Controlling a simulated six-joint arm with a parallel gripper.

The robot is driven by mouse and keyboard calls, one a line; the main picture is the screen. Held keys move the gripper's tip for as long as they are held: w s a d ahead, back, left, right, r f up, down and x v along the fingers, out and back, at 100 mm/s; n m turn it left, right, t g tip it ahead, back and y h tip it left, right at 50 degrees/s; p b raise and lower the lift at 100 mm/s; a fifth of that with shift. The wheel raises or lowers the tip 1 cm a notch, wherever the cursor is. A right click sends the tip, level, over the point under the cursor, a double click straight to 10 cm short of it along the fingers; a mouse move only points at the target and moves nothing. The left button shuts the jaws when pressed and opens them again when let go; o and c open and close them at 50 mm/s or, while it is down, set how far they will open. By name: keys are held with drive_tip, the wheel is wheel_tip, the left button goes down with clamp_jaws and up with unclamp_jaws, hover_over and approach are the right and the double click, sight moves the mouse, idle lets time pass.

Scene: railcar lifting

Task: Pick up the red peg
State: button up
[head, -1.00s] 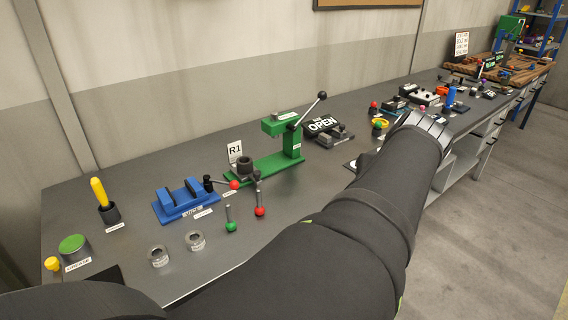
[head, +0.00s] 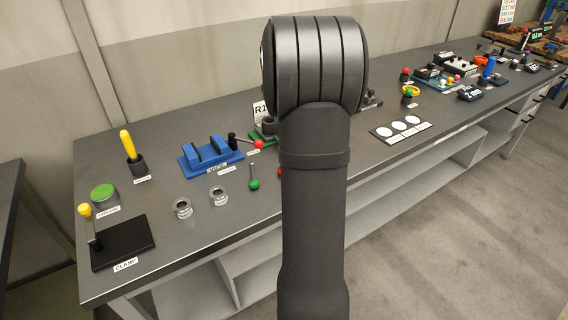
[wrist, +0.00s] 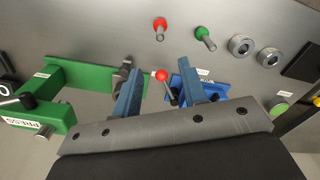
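My gripper (wrist: 156,68) is open and empty, with two blue fingers apart. The peg lies beyond the fingertips, apart from them. A red-balled lever (wrist: 162,76) of the blue vise shows between the fingers. In the head view my arm hides the gripper.
The green press (wrist: 50,92) is at left, the blue vise (head: 211,155) close by the fingers. A black clamp board (head: 124,244) lies at the bench's near left.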

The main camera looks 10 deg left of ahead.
wheel_tip(320, 180, down, 18)
drive_tip(key=shift+r, duration=0.2)
clamp_jaws()
idle(0.5)
